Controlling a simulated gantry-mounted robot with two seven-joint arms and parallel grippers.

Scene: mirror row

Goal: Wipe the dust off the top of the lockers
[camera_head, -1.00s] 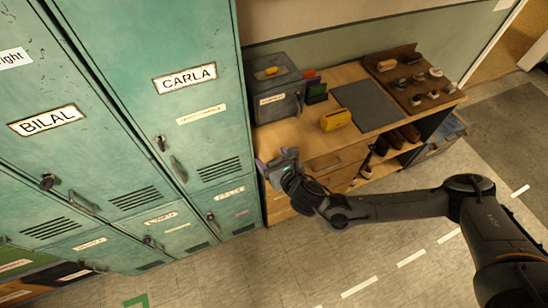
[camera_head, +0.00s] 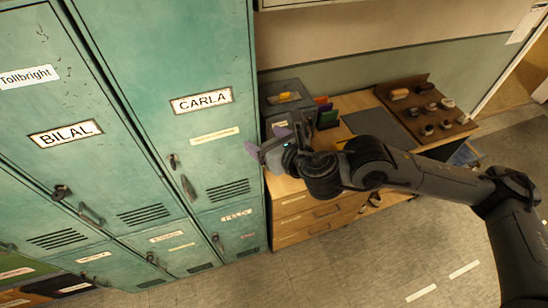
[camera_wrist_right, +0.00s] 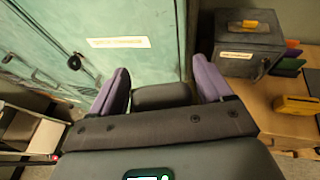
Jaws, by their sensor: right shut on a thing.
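Green lockers (camera_head: 150,110) with name plates such as BILAL and CARLA fill the left of the head view. Their top surface and any dust on it are out of view. My right gripper (camera_head: 265,141) is beside the right end of the lockers, in front of the bench. In the right wrist view its two purple fingers are shut on a dark grey block (camera_wrist_right: 160,95), which I cannot identify further. The locker front (camera_wrist_right: 130,40) also shows in that view, beyond the fingers. My left gripper is not in view.
A wooden bench (camera_head: 290,208) stands right of the lockers. A yellow object (camera_wrist_right: 297,105) lies near the box.

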